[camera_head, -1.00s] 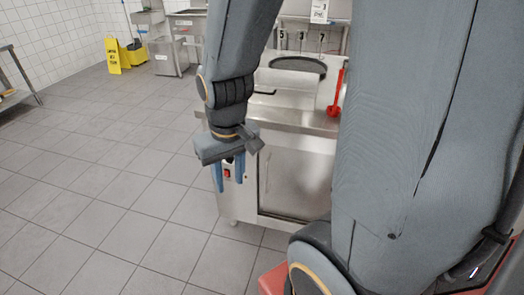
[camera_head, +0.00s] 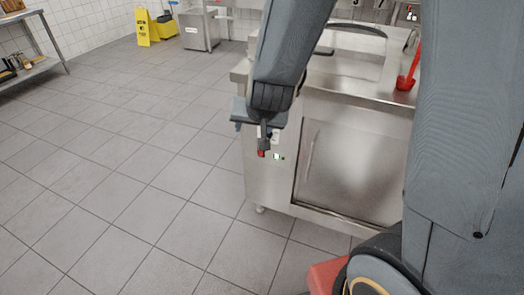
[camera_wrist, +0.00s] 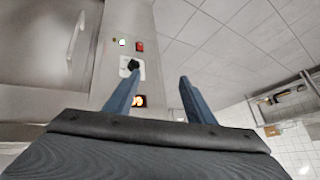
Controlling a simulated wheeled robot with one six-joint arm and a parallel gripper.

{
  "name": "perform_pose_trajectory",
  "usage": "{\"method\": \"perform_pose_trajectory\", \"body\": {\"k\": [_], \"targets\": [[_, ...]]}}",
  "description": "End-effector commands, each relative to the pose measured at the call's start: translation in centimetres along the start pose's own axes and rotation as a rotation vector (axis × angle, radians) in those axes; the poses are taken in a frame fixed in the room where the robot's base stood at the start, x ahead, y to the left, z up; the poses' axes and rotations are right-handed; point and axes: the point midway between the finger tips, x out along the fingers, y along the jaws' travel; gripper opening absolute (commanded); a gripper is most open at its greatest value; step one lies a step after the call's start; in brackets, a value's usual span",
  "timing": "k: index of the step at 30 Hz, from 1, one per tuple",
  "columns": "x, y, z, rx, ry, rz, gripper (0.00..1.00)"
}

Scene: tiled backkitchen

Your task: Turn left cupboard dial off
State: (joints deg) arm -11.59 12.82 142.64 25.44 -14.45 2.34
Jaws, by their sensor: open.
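The steel cupboard (camera_head: 352,165) stands in front of me, with a narrow control panel at its left. In the wrist view the panel has a black dial (camera_wrist: 132,65) on a white plate, beside the left blue finger's tip. Its exact setting cannot be read. In the head view my gripper (camera_head: 238,127) is at the panel's upper part and hides most of the dial. In the wrist view my gripper (camera_wrist: 160,75) is open and empty, its fingers apart; contact with the dial cannot be told.
A red switch (camera_wrist: 140,46), a small lamp (camera_wrist: 122,42) and an orange-lit element (camera_wrist: 138,101) are on the same panel. The cupboard door has a vertical handle (camera_head: 311,152). A red utensil (camera_head: 407,80) is on top. Tiled floor at left is clear up to a yellow sign (camera_head: 143,27).

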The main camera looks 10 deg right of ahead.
Motion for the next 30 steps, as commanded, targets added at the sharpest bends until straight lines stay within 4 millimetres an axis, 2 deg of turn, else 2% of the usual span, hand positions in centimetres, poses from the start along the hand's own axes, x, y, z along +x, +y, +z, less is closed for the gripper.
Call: {"method": "perform_pose_trajectory", "body": {"k": [1, 3, 9, 15, 24, 30], "targets": [[2.7, -0.3, 0.3, 0.02, 0.04, 0.002, 0.5], [4.9, -0.6, 0.0, 0.054, 0.103, 0.01, 0.5], [10.6, -0.8, -0.9, 0.144, 0.291, 0.049, 0.5], [15.3, 0.0, -0.9, 0.216, 0.48, 0.112, 0.5], [20.0, 1.9, 0.5, 0.276, 0.771, 0.242, 0.5], [21.1, 3.0, 2.0, 0.285, 0.933, 0.324, 0.5]]}}
